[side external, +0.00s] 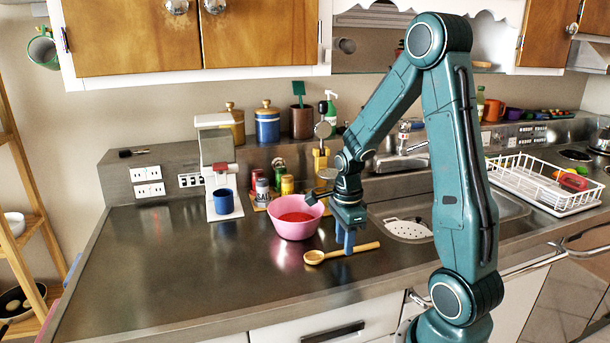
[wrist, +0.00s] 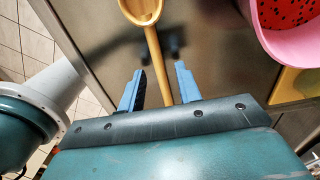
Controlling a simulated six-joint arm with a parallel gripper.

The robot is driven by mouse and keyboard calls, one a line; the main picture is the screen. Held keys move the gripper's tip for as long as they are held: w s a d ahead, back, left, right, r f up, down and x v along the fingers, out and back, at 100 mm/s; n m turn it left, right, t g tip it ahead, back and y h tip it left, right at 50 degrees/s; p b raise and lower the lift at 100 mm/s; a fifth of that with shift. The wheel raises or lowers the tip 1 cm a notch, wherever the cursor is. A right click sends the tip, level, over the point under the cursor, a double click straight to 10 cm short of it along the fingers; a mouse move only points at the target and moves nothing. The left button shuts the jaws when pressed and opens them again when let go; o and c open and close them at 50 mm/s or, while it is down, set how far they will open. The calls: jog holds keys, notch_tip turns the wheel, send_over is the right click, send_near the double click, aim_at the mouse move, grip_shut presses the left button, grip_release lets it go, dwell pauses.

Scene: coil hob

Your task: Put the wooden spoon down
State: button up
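The wooden spoon (side external: 314,257) lies on the steel counter near its front edge, bowl to the left and handle to the right, in the side view. My gripper (side external: 347,248) points down over its handle. In the wrist view the spoon (wrist: 140,9) runs from the top edge down between the two blue fingers of my gripper (wrist: 159,68). The fingers are apart, with a visible gap on each side of the handle. The end of the handle is hidden behind the gripper body.
A pink bowl (side external: 291,228) with red contents stands just behind the spoon; it also shows in the wrist view (wrist: 304,48). A coffee machine with a blue cup (side external: 223,202) stands further left. The sink and a white dish rack (side external: 545,188) are at right. The counter's left front is clear.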

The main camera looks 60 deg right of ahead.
aim_at(342, 253)
notch_tip(342, 253, up, 11)
dwell(0.5)
dwell(0.5)
jog(key=s+a+r+n+t, duration=0.2)
jog(key=s+a+r+n, duration=0.1)
jog(key=a+n, duration=0.6)
jog(key=s+a+r+n+t, duration=0.3)
jog(key=a+n, duration=0.6)
jog(key=n, duration=0.9)
jog(key=shift+s+a+r+t, duration=0.3)
jog(key=shift+s+r, duration=0.5)
jog(key=shift+s, duration=0.25)
